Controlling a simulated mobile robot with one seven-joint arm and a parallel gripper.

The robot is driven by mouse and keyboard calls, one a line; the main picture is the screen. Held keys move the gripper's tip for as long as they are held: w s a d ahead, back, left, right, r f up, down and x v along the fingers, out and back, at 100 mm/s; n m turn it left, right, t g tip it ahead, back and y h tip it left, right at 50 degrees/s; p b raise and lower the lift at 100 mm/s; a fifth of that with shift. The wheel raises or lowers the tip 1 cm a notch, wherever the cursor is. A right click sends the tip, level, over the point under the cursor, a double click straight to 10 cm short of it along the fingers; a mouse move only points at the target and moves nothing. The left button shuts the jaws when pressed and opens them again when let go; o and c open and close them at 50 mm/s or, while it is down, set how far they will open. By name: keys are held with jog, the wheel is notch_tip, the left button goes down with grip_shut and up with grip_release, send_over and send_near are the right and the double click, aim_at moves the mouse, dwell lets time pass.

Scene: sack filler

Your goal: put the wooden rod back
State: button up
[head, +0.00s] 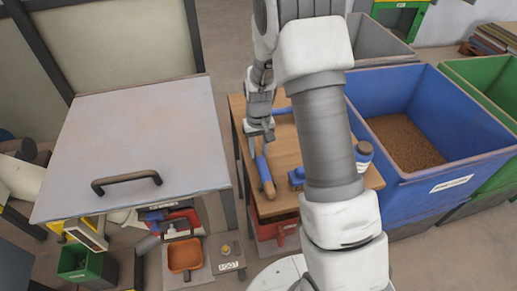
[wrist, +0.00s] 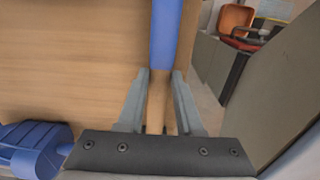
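The wooden rod has a blue sleeve and a bare wooden end. In the head view the wooden rod (head: 264,172) slants down from my gripper (head: 261,137) over the left side of the wooden table. In the wrist view the wooden rod (wrist: 162,35) runs between the two grey fingers of my gripper (wrist: 160,85). Its blue part lies beyond the fingertips and its wooden part lies between them. The fingers sit close on both sides and look shut on it. My arm hides part of the table.
On the table (head: 285,150) are a blue tool (head: 297,176) and a blue-and-white container (head: 364,152). A grey lidded cabinet (head: 140,140) stands left, a blue bin (head: 440,120) of brown grain right.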

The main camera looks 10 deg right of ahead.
aim_at(259, 152)
jog(key=o, duration=0.4)
jog(key=shift+r+p, duration=0.45)
jog(key=shift+r, duration=0.05)
notch_tip(259, 152, up, 12)
jog(key=p, duration=0.1)
jog(key=s+r+t, duration=0.2)
jog(key=s+r, duration=0.7)
jog(key=r, duration=0.4)
jog(key=s+r+t, duration=0.1)
jog(key=s, duration=0.4)
jog(key=s+r+t, duration=0.1)
jog(key=s+r, duration=0.1)
jog(key=s, duration=0.3)
jog(key=s+r+t, duration=0.1)
jog(key=s, duration=0.4)
jog(key=shift+r+t, duration=0.3)
jog(key=shift+r, duration=0.1)
